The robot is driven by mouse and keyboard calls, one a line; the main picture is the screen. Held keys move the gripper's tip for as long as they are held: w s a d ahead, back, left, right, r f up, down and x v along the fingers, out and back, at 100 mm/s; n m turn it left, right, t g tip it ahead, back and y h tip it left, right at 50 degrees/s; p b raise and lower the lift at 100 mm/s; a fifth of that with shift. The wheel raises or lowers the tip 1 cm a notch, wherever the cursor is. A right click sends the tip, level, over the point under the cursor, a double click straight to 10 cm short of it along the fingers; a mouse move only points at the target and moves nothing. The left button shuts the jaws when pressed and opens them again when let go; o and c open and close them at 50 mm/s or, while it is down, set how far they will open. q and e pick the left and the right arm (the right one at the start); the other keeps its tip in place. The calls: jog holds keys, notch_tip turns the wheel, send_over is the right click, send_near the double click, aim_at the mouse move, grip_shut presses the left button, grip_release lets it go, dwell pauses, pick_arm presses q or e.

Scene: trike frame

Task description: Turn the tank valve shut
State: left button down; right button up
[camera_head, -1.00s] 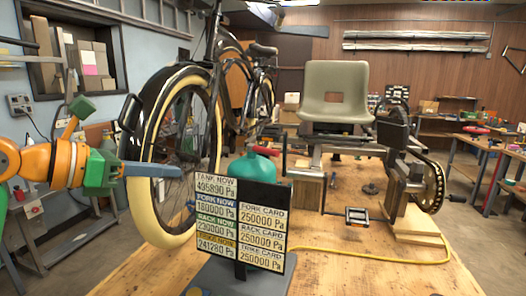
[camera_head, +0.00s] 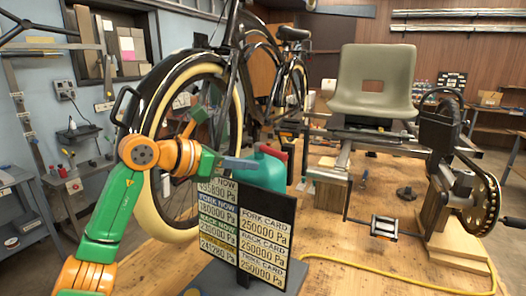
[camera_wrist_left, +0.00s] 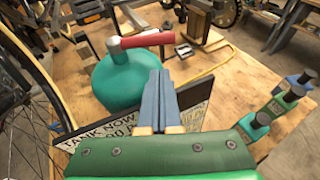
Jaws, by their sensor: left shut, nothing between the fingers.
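The teal tank (camera_head: 266,172) stands on the wooden bench behind the black pressure board (camera_head: 256,243). Its red valve handle (camera_head: 271,150) shows at the top. In the left wrist view the teal tank (camera_wrist_left: 125,80) is large and the red handle (camera_wrist_left: 148,39) lies crosswise over its grey neck. My left gripper (camera_head: 254,163) is shut and empty, pointing right at the tank's upper side. In the left wrist view its blue fingers (camera_wrist_left: 164,75) are together, below the red handle and apart from it. My right gripper is not in view.
The pressure board stands close below my left gripper. A bicycle wheel (camera_head: 168,225) stands just left of the tank. A seat frame (camera_head: 374,85) with pedals is to the right, and a yellow hose (camera_head: 400,288) crosses the bench.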

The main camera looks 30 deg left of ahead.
aim_at(279, 155)
pick_arm(q)
jog(key=w+p, duration=0.1)
jog(key=w+d, duration=0.1)
jog(key=w+p, duration=0.1)
jog(key=w, duration=0.1)
jog(key=shift+d+r+p, duration=0.3)
jog(key=shift+d+r, duration=0.05)
jog(key=shift+d, duration=0.05)
jog(key=shift+w+f, duration=0.1)
jog(key=shift+w, duration=0.05)
jog(key=w+d+p, duration=0.2)
jog(key=shift+r+p, duration=0.25)
jog(key=shift+p, duration=0.05)
jog(key=shift+w+d+f, duration=0.1)
jog(key=shift+w+f, duration=0.05)
jog(key=shift+f, duration=0.1)
